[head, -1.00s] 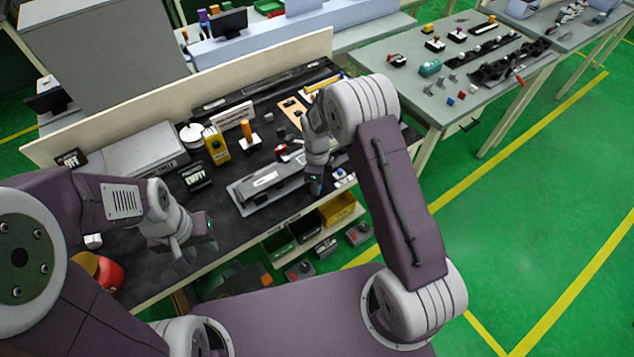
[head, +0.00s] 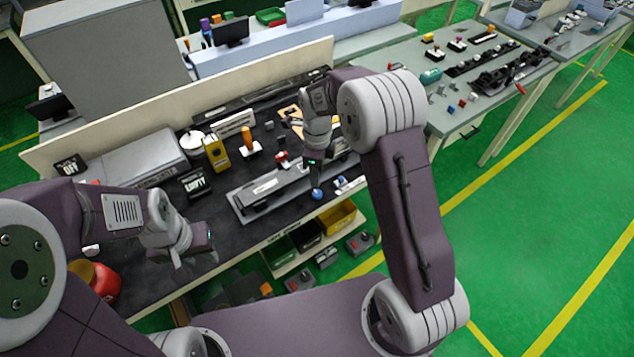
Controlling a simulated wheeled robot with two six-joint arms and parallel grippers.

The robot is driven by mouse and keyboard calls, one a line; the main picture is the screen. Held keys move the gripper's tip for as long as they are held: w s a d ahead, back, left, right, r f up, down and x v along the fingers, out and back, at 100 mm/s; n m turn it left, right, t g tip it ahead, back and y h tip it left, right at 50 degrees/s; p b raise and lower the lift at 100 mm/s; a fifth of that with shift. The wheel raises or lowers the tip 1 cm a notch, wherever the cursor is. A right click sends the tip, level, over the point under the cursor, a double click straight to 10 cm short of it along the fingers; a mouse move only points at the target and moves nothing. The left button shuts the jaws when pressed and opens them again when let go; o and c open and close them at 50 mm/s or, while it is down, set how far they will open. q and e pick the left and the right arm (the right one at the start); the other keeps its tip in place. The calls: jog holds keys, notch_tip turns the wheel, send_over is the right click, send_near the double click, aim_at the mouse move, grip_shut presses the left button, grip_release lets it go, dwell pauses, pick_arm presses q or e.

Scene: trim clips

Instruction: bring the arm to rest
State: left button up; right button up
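My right arm reaches over the dark workbench (head: 130,256) from the right. My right gripper (head: 315,182) hangs pointing down at the right end of the grey trim panel (head: 258,200). A small blue ball-like thing (head: 317,194) shows right at its fingertips; I cannot tell whether the fingers hold it. My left gripper (head: 207,250) is low over the left front part of the bench, with no object visible in it. Its fingers are too small and dark to tell their opening.
A yellow box (head: 216,153), an orange-handled tool (head: 248,139) and a white canister (head: 193,143) stand behind the panel. A red container (head: 106,281) is at the front left. Bins (head: 338,216) sit below the front edge. A grey table (head: 470,110) stands to the right.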

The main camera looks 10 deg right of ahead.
jog(key=shift+r, duration=0.2)
dwell(0.3)
notch_tip(320, 180, up, 5)
jog(key=s+d, duration=0.1)
jog(key=d, duration=0.1)
jog(key=s+d+f+n+t, duration=0.1)
jog(key=s+d+f+n, duration=0.1)
jog(key=s+n, duration=1.5)
jog(key=f+n, duration=0.1)
jog(key=n, duration=0.5)
jog(key=shift+d+f, duration=0.15)
jog(key=shift+d, duration=0.05)
